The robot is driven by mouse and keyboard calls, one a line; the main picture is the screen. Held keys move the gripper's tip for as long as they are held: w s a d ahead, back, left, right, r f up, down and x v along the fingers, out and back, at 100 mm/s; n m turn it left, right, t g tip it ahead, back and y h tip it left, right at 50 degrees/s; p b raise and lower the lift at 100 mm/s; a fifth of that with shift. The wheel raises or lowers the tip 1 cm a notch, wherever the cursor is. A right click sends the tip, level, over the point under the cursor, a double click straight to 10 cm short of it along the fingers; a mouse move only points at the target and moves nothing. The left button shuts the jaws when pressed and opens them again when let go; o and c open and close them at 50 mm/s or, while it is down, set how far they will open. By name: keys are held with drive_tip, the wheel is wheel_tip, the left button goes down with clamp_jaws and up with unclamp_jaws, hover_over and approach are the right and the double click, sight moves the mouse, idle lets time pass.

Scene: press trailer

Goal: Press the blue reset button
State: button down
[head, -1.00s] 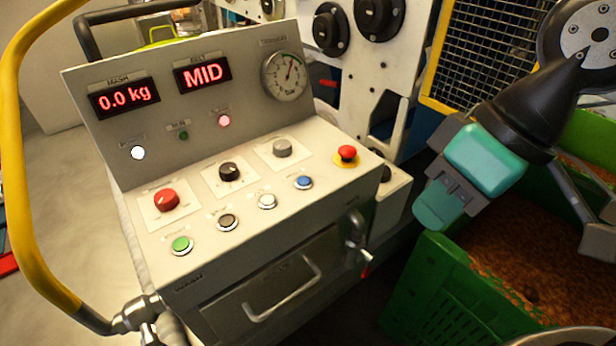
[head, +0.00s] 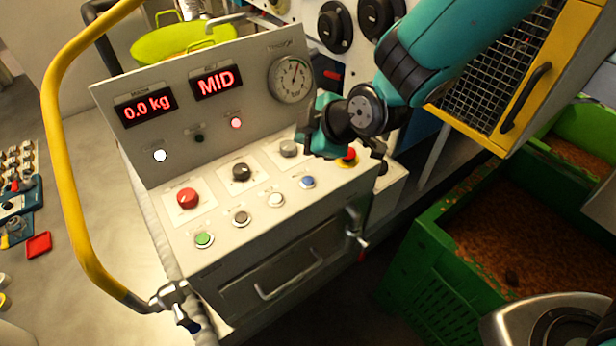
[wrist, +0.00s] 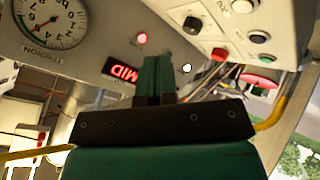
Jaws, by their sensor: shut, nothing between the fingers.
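The blue reset button (head: 307,182) is at the right end of the front button row on the grey control panel (head: 255,222). My gripper (head: 316,128) is above and behind it in the head view, over the panel's right part, apart from the button. My gripper's fingers, shut and empty, also show in the wrist view (wrist: 155,78). The blue button is not visible in the wrist view. My wrist partly covers the red emergency button (head: 348,156).
White (head: 276,199), grey (head: 241,217) and green (head: 204,239) buttons share the row. Red (head: 187,198) and black (head: 241,172) knobs and a grey knob (head: 288,148) stand behind. A yellow rail (head: 56,150) borders the left; a green crate (head: 425,255) stands right.

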drive_tip(key=b, duration=0.6)
hover_over(307, 183)
wheel_tip(307, 183, down, 8)
drive_tip(key=shift+r, duration=0.1)
drive_tip(key=shift+f+b, duration=0.35)
drive_tip(key=shift+f, duration=0.15)
drive_tip(key=shift+f, duration=0.1)
idle(1.3)
drive_tip(key=shift+f+b, duration=0.35)
drive_tip(key=shift+b, duration=0.2)
drive_tip(key=shift+f+b, duration=0.35)
drive_tip(key=shift+b, duration=0.1)
idle(0.4)
drive_tip(key=shift+r, duration=0.1)
drive_tip(key=shift+r+p, duration=0.5)
drive_tip(key=shift+r, duration=0.2)
